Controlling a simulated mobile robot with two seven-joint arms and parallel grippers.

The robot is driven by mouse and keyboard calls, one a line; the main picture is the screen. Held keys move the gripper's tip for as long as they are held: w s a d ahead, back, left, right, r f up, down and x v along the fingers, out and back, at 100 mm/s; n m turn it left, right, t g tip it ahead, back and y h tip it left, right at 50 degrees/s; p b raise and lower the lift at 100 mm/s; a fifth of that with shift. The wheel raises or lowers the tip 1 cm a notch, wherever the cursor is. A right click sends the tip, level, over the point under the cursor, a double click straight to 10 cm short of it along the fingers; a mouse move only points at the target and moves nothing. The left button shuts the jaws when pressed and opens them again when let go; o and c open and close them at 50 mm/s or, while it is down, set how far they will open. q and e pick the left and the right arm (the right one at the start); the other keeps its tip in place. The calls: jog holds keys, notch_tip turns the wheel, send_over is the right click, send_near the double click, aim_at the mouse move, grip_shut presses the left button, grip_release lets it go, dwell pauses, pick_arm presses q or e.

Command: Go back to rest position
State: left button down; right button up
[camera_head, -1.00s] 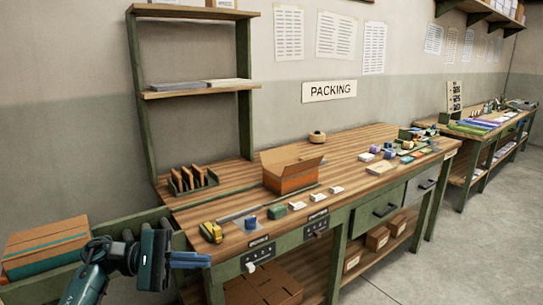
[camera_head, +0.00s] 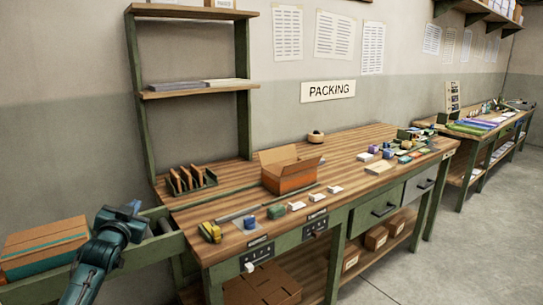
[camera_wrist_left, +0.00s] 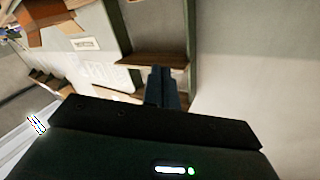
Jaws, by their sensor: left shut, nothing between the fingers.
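My left arm comes in from the lower left of the head view. Its left gripper (camera_head: 135,208) is at the front left, beside the left end of the packing bench (camera_head: 225,195). Its fingers are mostly hidden behind the wrist in that view. In the left wrist view the two dark fingers (camera_wrist_left: 161,88) are closed together with nothing between them. They point toward the wall and the shelf unit. My right gripper is in neither view.
A cardboard box (camera_head: 45,250) sits on the green-sided conveyor (camera_head: 135,262) close to my left arm. An open carton (camera_head: 290,170), a file rack (camera_head: 190,180) and several small items stand on the bench. The floor (camera_head: 450,255) at right is clear.

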pick_arm(q)
jog(key=s+d+f+g+h, duration=0.2)
jog(key=s+d+f, duration=0.4)
jog(key=s+f, duration=0.3)
jog(key=s+d+f+g+h, duration=0.1)
jog(key=s+d+f+g, duration=0.1)
jog(key=s+d+f, duration=0.7)
jog(key=s+d+f+g, duration=0.1)
jog(key=s+d+f, duration=0.1)
jog(key=s, duration=0.5)
jog(key=s+d+f+g+h, duration=0.1)
jog(key=s+d+f, duration=0.1)
jog(key=s+f, duration=0.2)
jog(key=s+d+f+g+h, duration=0.1)
jog(key=s+d+f, duration=0.1)
jog(key=s, duration=0.8)
jog(key=shift+s+d+f, duration=0.2)
jog(key=shift+s+f, duration=0.1)
jog(key=shift+f, duration=0.2)
